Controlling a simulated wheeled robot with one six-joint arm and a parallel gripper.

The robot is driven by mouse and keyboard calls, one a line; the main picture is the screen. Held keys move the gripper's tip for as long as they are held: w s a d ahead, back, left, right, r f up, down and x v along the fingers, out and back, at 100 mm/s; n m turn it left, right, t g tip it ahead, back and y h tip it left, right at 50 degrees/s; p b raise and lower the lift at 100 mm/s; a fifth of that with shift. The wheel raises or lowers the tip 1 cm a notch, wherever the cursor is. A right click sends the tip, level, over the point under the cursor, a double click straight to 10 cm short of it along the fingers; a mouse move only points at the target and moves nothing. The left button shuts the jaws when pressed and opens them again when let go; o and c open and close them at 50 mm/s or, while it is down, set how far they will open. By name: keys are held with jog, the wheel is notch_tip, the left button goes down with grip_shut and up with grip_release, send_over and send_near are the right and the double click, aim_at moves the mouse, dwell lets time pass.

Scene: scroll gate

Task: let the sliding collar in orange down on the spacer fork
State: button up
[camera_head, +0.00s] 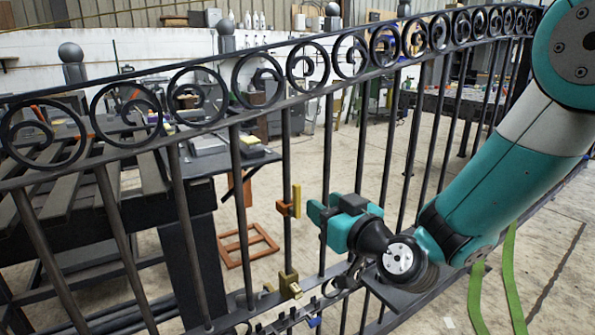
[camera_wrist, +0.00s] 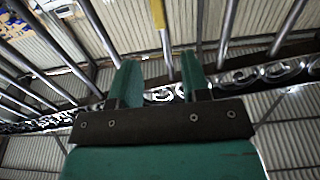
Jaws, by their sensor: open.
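An orange sliding collar (camera_head: 287,209) with a yellow upright piece sits partway up a dark gate bar. My gripper (camera_head: 318,213) is to its right in the head view, apart from it, with its teal fingers toward it. In the wrist view my gripper (camera_wrist: 158,64) is open and empty, its fingers spread. A yellow piece (camera_wrist: 158,14) on a bar shows ahead, beyond the gap between the fingers. A brass-coloured block (camera_head: 288,284) is low on the same bar, well below the collar. I cannot tell whether it is the spacer fork.
Dark gate bars (camera_head: 240,205) stand on both sides of the collar's bar, under a rail with scrolls (camera_head: 258,80). Metal hardware (camera_head: 290,318) lies along the lower rail. A workbench (camera_head: 150,185) and an orange-brown frame (camera_head: 246,245) are behind the gate.

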aim_at(299, 188)
jog(key=p+x, duration=0.6)
jog(key=x, duration=0.2)
jog(key=shift+w+a, duration=0.2)
jog(key=shift+a, duration=0.1)
jog(key=shift+w+a, duration=0.35)
jog(key=shift+w, duration=0.3)
grip_shut()
